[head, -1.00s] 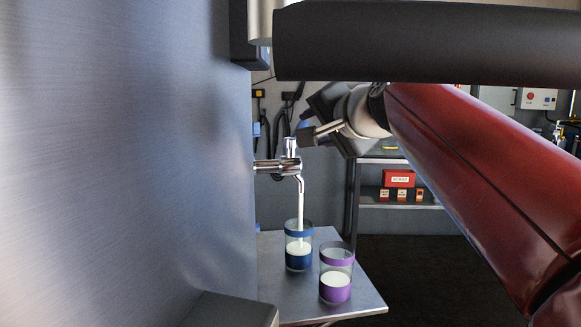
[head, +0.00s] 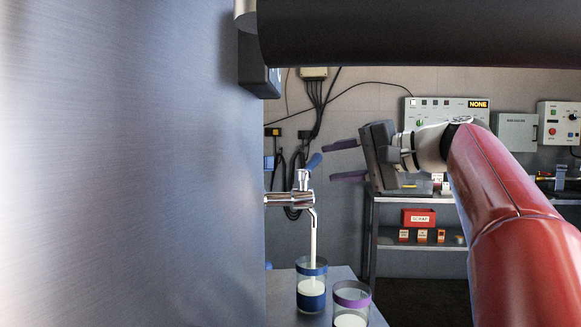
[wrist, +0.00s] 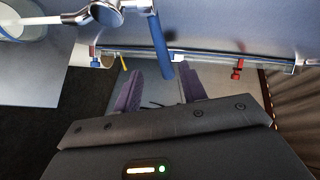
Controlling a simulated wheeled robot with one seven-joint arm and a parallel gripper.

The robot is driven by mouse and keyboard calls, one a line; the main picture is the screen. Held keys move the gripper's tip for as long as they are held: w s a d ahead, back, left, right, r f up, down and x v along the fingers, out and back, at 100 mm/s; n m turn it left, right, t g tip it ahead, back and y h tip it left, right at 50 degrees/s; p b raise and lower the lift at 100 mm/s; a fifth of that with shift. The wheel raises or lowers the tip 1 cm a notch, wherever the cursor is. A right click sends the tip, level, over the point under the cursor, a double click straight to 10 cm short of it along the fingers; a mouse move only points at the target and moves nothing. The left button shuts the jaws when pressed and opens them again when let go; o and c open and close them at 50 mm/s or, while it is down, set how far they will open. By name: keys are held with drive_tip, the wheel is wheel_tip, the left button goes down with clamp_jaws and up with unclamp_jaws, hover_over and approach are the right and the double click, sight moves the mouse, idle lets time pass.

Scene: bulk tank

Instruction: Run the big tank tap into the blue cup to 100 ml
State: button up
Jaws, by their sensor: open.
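In the wrist view the blue lever (wrist: 159,42) shows ahead of the open fingers, and the blue cup (wrist: 22,22) is cut off at top left.
A purple-banded cup (head: 351,300) with white liquid stands right of the blue cup on the small metal table (head: 283,295). The tank wall (head: 130,170) fills the left. A shelf with a red scrap box (head: 418,218) stands behind.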

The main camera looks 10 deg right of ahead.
sight(319, 161)
drive_tip(key=shift+w+d+r+n+y, duration=0.1)
drive_tip(key=shift+w+r+n+y, duration=0.15)
drive_tip(key=shift+n+y, duration=0.3)
drive_tip(key=x, duration=0.7)
drive_tip(key=shift+a+f, duration=0.15)
drive_tip(key=shift+a, duration=0.1)
clamp_jaws()
